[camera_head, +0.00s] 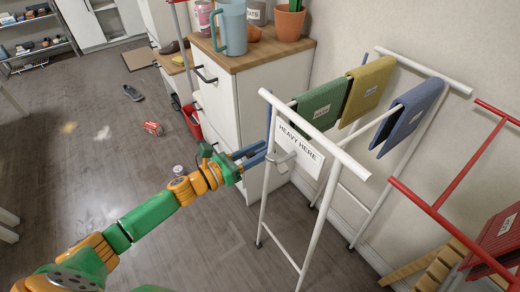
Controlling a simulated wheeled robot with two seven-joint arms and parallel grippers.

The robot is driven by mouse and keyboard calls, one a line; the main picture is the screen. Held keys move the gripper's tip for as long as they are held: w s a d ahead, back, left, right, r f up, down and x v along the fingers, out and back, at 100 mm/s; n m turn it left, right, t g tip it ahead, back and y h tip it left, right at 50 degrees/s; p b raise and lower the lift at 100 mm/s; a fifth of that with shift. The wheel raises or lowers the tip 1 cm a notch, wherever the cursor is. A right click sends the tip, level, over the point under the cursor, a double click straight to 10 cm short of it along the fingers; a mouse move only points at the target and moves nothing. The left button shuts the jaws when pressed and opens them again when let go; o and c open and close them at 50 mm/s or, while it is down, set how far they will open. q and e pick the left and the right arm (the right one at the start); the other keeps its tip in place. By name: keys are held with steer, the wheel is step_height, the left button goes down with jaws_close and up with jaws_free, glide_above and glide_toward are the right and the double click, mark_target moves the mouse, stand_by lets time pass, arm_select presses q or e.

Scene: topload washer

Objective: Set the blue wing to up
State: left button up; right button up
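A white drying rack (319,137) stands at the right, with a "HEAVY HERE" sign on its near end. A narrow blue upright strip (272,128) shows at the left side of that end, beside the sign; it may be part of the blue wing, but I cannot tell its full shape. My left gripper (265,152) is at the end of the green and orange arm. Its two blue fingers point right toward the rack's near end, with a gap between them and nothing seen held. Whether they touch the rack is unclear. My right gripper is out of view.
Green (320,106), yellow (367,88) and blue (410,115) towels hang on the rack. A white cabinet (226,105) with a wooden top stands left of it. A red rack (440,214) is at the right. A shoe (132,92) and litter lie on the floor.

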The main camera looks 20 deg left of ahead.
arm_select(q)
jaws_close()
steer(key=shift+f, duration=0.1)
stand_by(1.2)
